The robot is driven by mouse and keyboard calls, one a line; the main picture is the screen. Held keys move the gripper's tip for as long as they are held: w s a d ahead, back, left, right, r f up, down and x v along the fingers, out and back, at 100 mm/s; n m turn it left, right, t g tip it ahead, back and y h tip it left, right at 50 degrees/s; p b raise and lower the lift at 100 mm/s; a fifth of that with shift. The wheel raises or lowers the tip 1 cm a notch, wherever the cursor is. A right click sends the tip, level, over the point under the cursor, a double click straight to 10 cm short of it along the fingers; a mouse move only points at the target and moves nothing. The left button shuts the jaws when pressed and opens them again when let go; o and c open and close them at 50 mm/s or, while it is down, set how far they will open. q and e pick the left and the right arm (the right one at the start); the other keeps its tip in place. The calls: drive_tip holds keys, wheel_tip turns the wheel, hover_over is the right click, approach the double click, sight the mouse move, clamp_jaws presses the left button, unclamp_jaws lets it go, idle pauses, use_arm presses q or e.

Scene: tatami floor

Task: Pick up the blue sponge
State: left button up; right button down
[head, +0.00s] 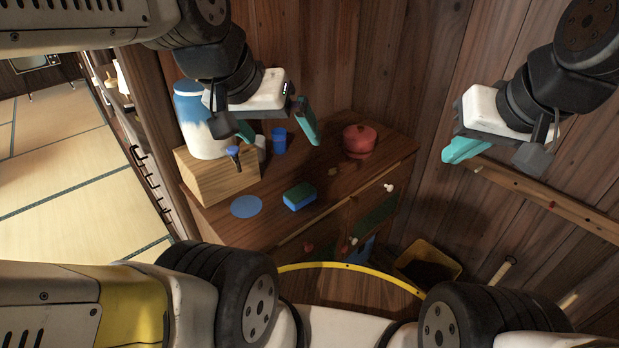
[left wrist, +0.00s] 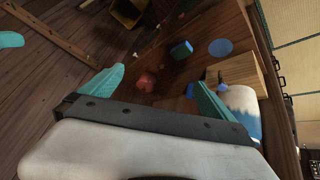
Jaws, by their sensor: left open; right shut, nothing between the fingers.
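The blue sponge (head: 299,197) with a green layer lies on the front part of the wooden cabinet top (head: 330,184). It also shows in the left wrist view (left wrist: 181,50), small and some way beyond the fingers. My left gripper (head: 279,130) is open and empty above the back of the cabinet, behind and above the sponge in the head view. Its two teal fingers are spread wide. My right gripper (head: 461,150) is shut and empty, off to the right of the cabinet near the wall. Nothing hides the sponge in the head view.
On the cabinet are a blue disc (head: 246,206), a wooden block (head: 217,178) with a blue-and-white container (head: 192,120), a blue cup (head: 279,142) and a red lidded pot (head: 359,140). A yellow bin (head: 433,258) stands at lower right. The cabinet top right of the sponge is fairly clear.

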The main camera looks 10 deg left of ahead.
use_arm(q)
drive_tip(key=m+g+y, duration=0.2)
drive_tip(key=m+g, duration=0.4)
drive_tip(key=m, duration=1.9)
hover_over(300, 192)
drive_tip(key=f, duration=2.8)
drive_tip(key=shift+w, duration=0.25)
drive_tip(key=f, duration=0.8)
drive_tip(key=shift+s, duration=0.2)
drive_tip(key=c, duration=1.3)
drive_tip(key=shift+r, duration=0.15)
